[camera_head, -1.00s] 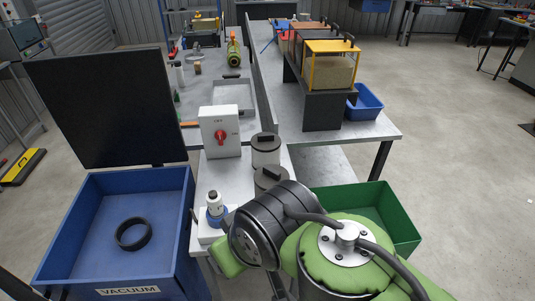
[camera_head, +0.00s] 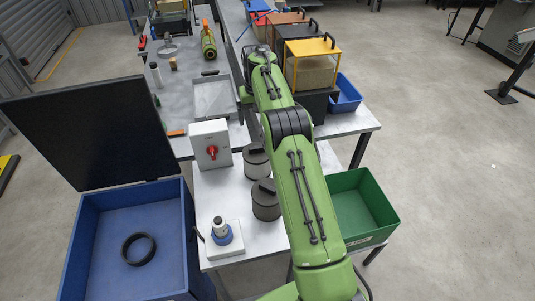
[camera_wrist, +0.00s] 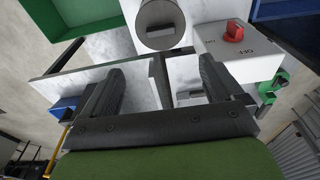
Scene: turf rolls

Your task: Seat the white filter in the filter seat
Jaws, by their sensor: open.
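My gripper (camera_wrist: 162,65) is open and empty above the bench. In the head view my arm mostly hides it.
A white switch box (camera_head: 210,138) with a red knob stands left of the canisters. A white-and-blue fitting (camera_head: 221,232) stands at the bench front. The vacuum box's black lid (camera_head: 85,125) is raised. A green bin (camera_head: 355,212) is at the right. A divider runs along the rear bench.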

